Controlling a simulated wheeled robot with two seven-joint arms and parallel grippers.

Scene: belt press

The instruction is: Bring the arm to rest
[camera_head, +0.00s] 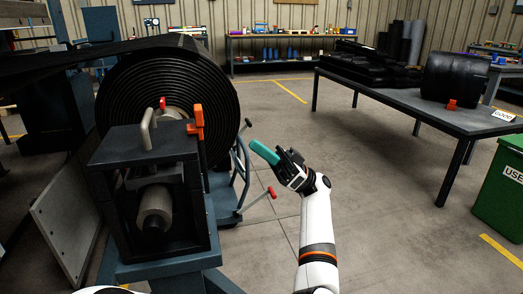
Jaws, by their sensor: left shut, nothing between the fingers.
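My right gripper is not in view.
A dark press frame (150,150) with a metal handle and an orange clamp (196,120) stands left. A blue cart (228,205) with red-tipped levers is close to my gripper. A table (400,98) with black rolls and a green bin (503,185) stand right. Floor between is clear.

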